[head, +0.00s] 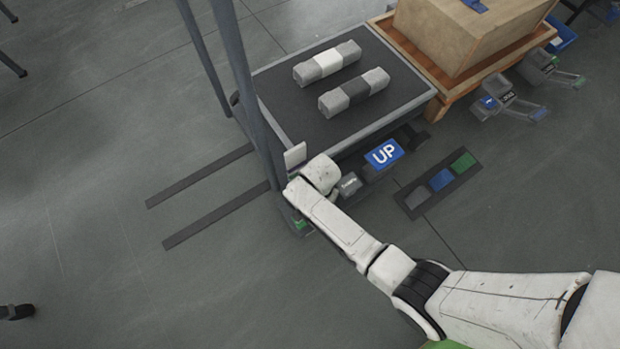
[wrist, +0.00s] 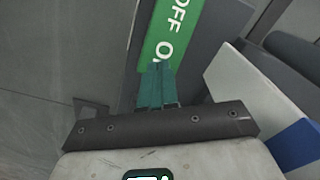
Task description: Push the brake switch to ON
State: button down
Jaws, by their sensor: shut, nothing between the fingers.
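The green brake label (wrist: 172,35) runs down a dark upright in the wrist view. It reads "OFF" and then an "O", with the rest hidden behind my fingers. My gripper (wrist: 157,78) shows as two teal fingers pressed together with nothing between them, over the lower end of the label. I cannot tell whether they touch it. The switch lever itself cannot be made out. In the head view, my arm's end is beside the foot of the lift column (head: 262,130), and a small green patch (head: 302,225) shows below it. My fingertips are not clear there.
A lift platform (head: 300,108) carries two grey bars (head: 354,92). A floor panel with coloured pads (head: 440,180) lies to the right. A crate (head: 460,35) stands on a pallet behind. Two fork bars (head: 215,215) lie left.

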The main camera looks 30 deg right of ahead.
jog(key=shift+f+b, duration=0.75)
jog(key=shift+f, duration=0.3)
dwell(0.4)
jog(key=shift+r, duration=0.1)
notch_tip(320, 180, up, 7)
jog(key=p, duration=0.7)
jog(key=shift+p, duration=0.3)
dwell(0.5)
jog(key=s+d+r+n, duration=0.35)
jog(key=s+r, duration=0.25)
jog(key=r, duration=0.2)
jog(key=s+d+r+n+t, duration=0.1)
jog(key=s+d+r+n, duration=0.1)
jog(key=s+r+n, duration=0.4)
jog(key=s+d+r+n, duration=0.2)
jog(key=s+r, duration=0.3)
jog(key=r, duration=0.4)
notch_tip(320, 180, up, 28)
jog(key=p, duration=2.8)
jog(key=shift+w+d+p, duration=0.15)
jog(key=shift+w+p, duration=0.1)
jog(key=shift+p, duration=0.1)
